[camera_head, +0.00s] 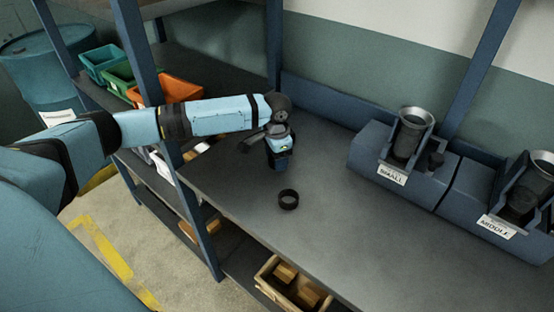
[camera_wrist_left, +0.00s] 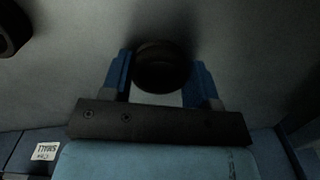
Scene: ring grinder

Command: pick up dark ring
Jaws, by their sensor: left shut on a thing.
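My left gripper (camera_head: 280,165) points down over the dark table, left of the SMALL machine in the head view. In the left wrist view its two blue fingers are shut on a dark ring (camera_wrist_left: 162,70), one on each side of it. In the head view this ring is hidden by the gripper, and I cannot tell whether it touches the table. A second dark ring (camera_head: 289,199) lies flat on the table, in front of the gripper and apart from it. Part of a dark ring also shows at the top left of the left wrist view (camera_wrist_left: 10,30). My right gripper is not in view.
Blue machines labelled SMALL (camera_head: 372,160) and MIDDLE (camera_head: 485,205) stand along the table's back right. A blue shelf post (camera_head: 185,180) rises at the table's left edge. A wooden crate (camera_head: 268,283) sits below the front edge. The table's middle (camera_head: 350,230) is clear.

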